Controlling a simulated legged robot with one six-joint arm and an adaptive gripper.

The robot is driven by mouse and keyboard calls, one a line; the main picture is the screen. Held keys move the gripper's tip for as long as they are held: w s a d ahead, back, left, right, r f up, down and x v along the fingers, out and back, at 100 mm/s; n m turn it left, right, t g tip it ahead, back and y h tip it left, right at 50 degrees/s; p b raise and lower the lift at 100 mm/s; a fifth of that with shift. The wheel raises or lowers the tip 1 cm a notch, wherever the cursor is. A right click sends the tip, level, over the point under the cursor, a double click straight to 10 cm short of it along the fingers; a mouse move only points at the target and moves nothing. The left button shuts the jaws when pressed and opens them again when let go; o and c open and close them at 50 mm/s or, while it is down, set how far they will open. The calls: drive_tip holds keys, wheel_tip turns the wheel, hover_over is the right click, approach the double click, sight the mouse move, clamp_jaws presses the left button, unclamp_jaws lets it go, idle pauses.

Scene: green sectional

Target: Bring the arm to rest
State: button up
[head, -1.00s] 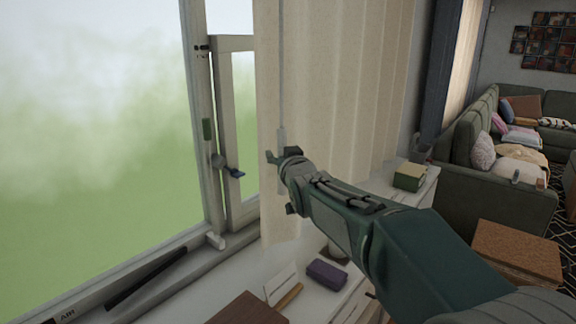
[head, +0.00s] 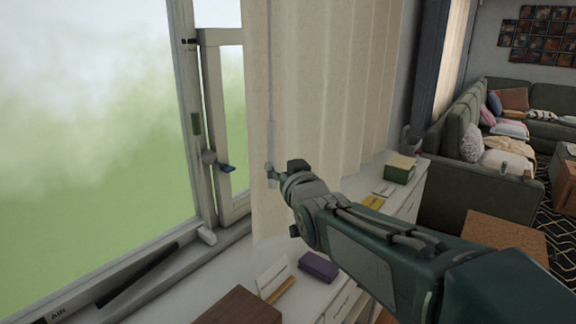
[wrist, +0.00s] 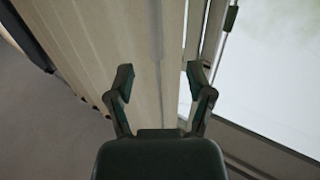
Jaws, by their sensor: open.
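My gripper (wrist: 160,82) is open and empty in the wrist view, its two fingers spread apart in front of the cream curtain (wrist: 120,40). In the head view my gripper (head: 272,172) is at the end of my green arm, in front of the curtain (head: 330,90) and above the white cabinet top (head: 225,275). A thin pale wand (head: 270,90) hangs down along the curtain and ends close to the fingertips. I cannot tell whether they touch.
A purple box (head: 318,266), a brown box (head: 243,306) and a green-yellow box (head: 399,169) sit on the cabinet. A green sofa (head: 455,195) and cork-topped block (head: 500,235) are at right.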

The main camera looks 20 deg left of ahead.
drive_tip(key=s+d+f+m+g+h, duration=0.1)
drive_tip(key=s+d+f+h, duration=0.15)
drive_tip(key=d, duration=0.55)
drive_tip(key=s+d+f+m+g+h, duration=0.2)
drive_tip(key=s+d+f, duration=0.15)
drive_tip(key=d, duration=0.35)
drive_tip(key=s+d+f+m+g+h, duration=0.1)
drive_tip(key=s+d+f+h, duration=0.2)
drive_tip(key=d, duration=0.5)
drive_tip(key=s+d+f+m+g+h, duration=0.1)
drive_tip(key=s+d+f, duration=0.3)
drive_tip(key=s, duration=0.5)
drive_tip(key=s+d+f+m+g+h, duration=0.1)
drive_tip(key=s+d+f+g, duration=0.3)
drive_tip(key=s, duration=0.5)
drive_tip(key=shift+d+m, duration=0.4)
drive_tip(key=shift+h, duration=0.25)
drive_tip(key=shift+c, duration=0.8)
drive_tip(key=shift+a, duration=0.1)
